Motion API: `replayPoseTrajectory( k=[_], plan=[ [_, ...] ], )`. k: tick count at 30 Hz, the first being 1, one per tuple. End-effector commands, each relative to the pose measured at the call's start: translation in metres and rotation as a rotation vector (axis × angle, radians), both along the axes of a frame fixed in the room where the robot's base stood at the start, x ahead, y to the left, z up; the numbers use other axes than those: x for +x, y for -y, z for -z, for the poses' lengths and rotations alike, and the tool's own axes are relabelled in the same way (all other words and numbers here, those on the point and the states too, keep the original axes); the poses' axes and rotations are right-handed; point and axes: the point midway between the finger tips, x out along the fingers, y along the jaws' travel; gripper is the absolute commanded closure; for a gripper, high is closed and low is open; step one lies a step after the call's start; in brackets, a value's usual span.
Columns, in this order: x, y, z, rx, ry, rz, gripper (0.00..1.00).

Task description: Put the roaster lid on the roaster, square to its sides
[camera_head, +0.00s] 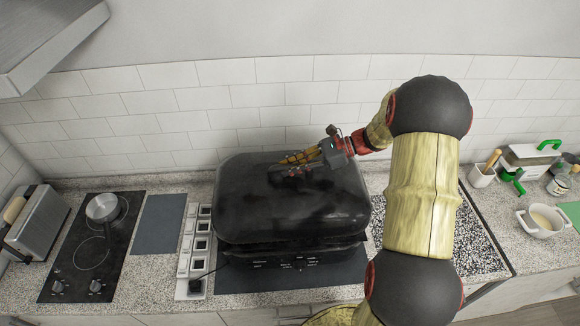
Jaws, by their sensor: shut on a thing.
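The black roaster (300,262) stands on the counter in the middle of the head view, its front controls facing me. The black domed roaster lid (250,213) is over the roaster and covers its opening from this angle. Its sides look roughly in line with the roaster's sides. I cannot tell whether it rests fully on the rim. My gripper (292,162) is at the top of the lid, toward the back, and is shut on the lid's handle, which is mostly hidden by the fingers.
A power strip (197,245) and a cooktop (90,250) with a small pot (103,207) are to the left, with a toaster (38,225) beyond. At right are a white two-handled bowl (543,221) and a utensil cup (481,175). A tiled wall (230,98) stands close behind.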

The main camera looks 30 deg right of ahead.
Motion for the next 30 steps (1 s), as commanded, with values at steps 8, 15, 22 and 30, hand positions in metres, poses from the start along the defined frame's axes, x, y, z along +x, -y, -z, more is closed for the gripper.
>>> replayPoseTrajectory(
  k=[8,15,22,30],
  plan=[
    [0.001,0.0,0.002,0.001,0.003,0.0,1.0],
    [0.001,0.0,0.015,0.001,0.003,0.0,1.0],
    [0.001,0.0,0.032,0.001,0.004,0.0,1.0],
    [0.0,0.0,0.051,0.001,0.002,-0.001,1.0]
  ],
)
